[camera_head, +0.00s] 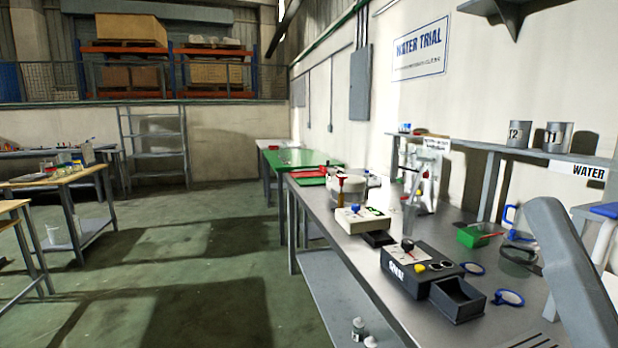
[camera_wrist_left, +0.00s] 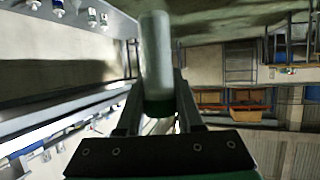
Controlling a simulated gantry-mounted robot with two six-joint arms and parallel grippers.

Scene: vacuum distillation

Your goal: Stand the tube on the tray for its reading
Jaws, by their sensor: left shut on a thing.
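In the left wrist view my left gripper (camera_wrist_left: 158,82) is shut on a pale grey tube (camera_wrist_left: 157,45). The tube has a dark green band at its end between the fingers, and its other end points away from the gripper. In the head view neither gripper shows. A black open tray (camera_head: 457,306) sits at the front of a black instrument (camera_head: 412,273) on the grey bench. A smaller dark tray (camera_head: 378,239) sits beside a white instrument (camera_head: 358,219) behind it. I cannot tell which tray is the task's.
Blue-rimmed round items (camera_head: 509,298) lie right of the black tray. Grey cans (camera_head: 557,137) stand on a wall shelf. The bench (camera_head: 335,240) has bare strips along its front edge.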

